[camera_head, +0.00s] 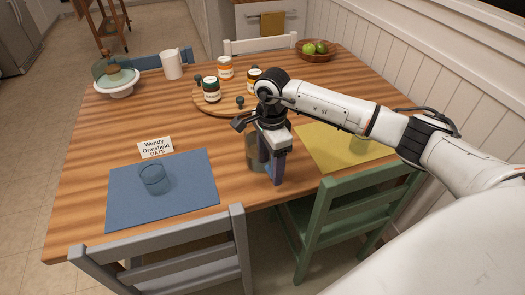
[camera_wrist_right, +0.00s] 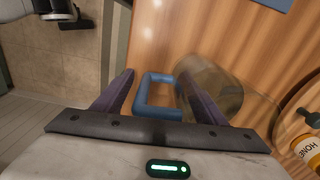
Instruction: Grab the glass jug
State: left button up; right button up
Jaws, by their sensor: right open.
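The glass jug (camera_wrist_right: 215,85) is clear with a blue squared handle (camera_wrist_right: 150,97). In the right wrist view the handle lies between the two spread fingers of my right gripper (camera_wrist_right: 158,92), with gaps visible beside it. In the head view the jug (camera_head: 255,152) stands on the wooden table, partly hidden behind my right gripper (camera_head: 274,172), which points down at the handle side. I cannot tell whether a finger touches the jug. My left gripper is not in view.
A blue placemat (camera_head: 200,188) with a drinking glass (camera_head: 153,178) and a name card (camera_head: 155,148) lies to the left. A round board (camera_head: 233,108) with several jars stands behind. A green chair (camera_head: 345,212) and a grey chair (camera_head: 180,255) line the near edge.

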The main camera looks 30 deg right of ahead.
grip_shut()
jog(key=shift+w+r, duration=0.1)
jog(key=shift+w, duration=0.05)
dwell(0.4)
jog(key=shift+r, duration=0.15)
